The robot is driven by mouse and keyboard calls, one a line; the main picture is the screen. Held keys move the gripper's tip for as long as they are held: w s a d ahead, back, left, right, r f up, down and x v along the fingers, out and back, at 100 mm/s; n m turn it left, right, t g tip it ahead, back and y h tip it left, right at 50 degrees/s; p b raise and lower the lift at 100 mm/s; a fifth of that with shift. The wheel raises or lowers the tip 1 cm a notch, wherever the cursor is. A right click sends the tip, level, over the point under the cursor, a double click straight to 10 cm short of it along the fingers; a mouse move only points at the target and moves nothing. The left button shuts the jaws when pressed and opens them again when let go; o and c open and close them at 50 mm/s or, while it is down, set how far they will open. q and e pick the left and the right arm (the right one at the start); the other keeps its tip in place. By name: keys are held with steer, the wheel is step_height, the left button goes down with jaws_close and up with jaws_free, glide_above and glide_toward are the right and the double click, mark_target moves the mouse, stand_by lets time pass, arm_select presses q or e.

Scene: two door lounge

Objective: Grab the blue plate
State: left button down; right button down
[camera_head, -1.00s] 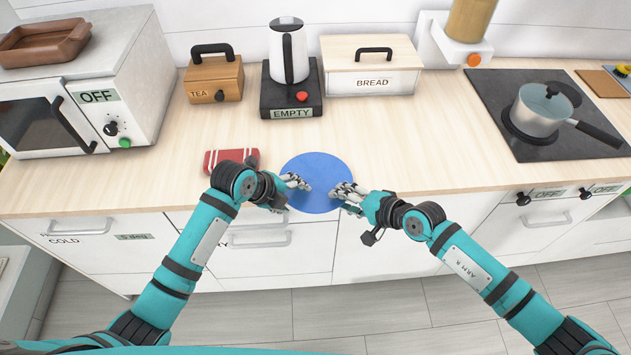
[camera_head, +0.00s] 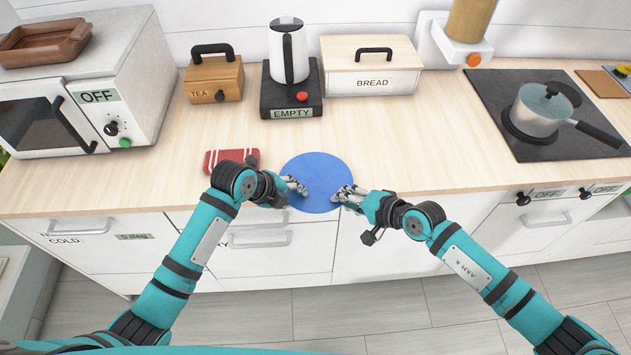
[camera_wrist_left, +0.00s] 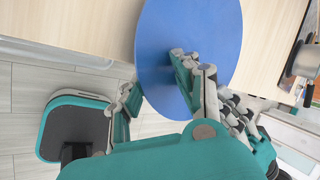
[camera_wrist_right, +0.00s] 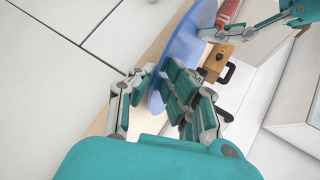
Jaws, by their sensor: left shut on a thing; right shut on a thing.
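The blue plate (camera_head: 318,180) is a flat round disc at the front edge of the wooden counter, in the middle of the head view. My left gripper (camera_head: 292,187) is shut on its left side, and my right gripper (camera_head: 345,195) is shut on its right side. In the left wrist view the plate (camera_wrist_left: 190,35) has the left gripper's fingers (camera_wrist_left: 155,85) on both sides of its rim. In the right wrist view the plate (camera_wrist_right: 180,55) is seen nearly edge-on between the right gripper's fingers (camera_wrist_right: 150,88). Whether it touches the counter is unclear.
A folded red cloth (camera_head: 230,159) lies just left of the plate. Behind stand a tea box (camera_head: 213,78), a kettle (camera_head: 289,52) on its base and a bread box (camera_head: 370,70). A pot (camera_head: 540,110) sits on the stove at right. The counter right of the plate is clear.

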arm_select(q)
steer(key=shift+s+f, duration=0.1)
steer(key=shift+f, duration=0.05)
